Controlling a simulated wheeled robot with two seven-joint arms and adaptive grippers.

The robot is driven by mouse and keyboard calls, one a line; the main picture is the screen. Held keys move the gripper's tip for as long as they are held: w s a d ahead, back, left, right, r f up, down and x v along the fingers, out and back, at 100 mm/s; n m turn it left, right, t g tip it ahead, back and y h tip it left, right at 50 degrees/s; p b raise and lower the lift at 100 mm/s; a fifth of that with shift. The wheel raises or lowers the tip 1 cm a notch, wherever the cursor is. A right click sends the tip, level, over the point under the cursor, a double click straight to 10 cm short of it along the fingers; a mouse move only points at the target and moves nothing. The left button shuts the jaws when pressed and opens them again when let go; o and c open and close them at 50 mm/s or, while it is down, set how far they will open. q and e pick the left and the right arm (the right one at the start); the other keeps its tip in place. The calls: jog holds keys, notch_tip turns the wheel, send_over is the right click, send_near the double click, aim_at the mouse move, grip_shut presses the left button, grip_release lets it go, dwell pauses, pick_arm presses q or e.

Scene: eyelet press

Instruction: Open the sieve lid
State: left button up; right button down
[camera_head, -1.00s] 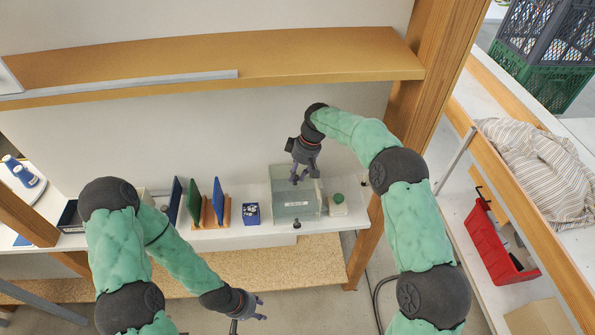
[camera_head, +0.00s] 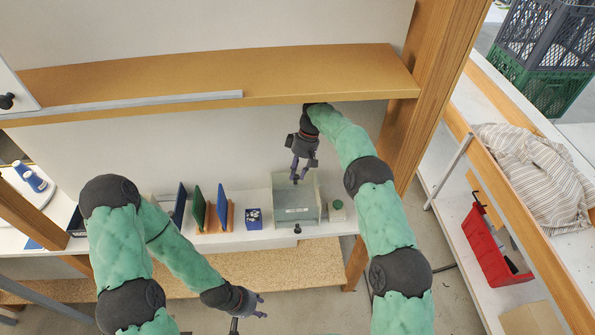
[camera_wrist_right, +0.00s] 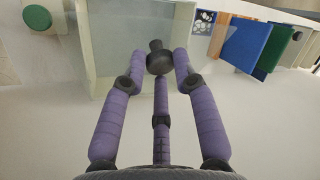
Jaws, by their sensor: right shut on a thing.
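A pale translucent box with a small white label (camera_head: 296,210) stands on the white counter, and I take it as the sieve. My right gripper (camera_head: 299,172) is over the back part of this box. In the right wrist view my right gripper (camera_wrist_right: 160,62) is shut on a black knob (camera_wrist_right: 156,46), with pale box walls (camera_wrist_right: 108,42) beyond it. I cannot tell how far the lid is raised. My left gripper (camera_head: 256,304) is open and empty, low in front of the lower wooden shelf.
A pale block with a green top (camera_head: 337,210) stands right of the box. A small blue box (camera_head: 254,218) and upright blue and green panels (camera_head: 198,208) stand left. A wooden shelf (camera_head: 230,78) runs above my right gripper.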

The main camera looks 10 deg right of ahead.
pick_arm(q)
jog(key=shift+r+p, duration=0.6)
jog(key=shift+r, duration=0.4)
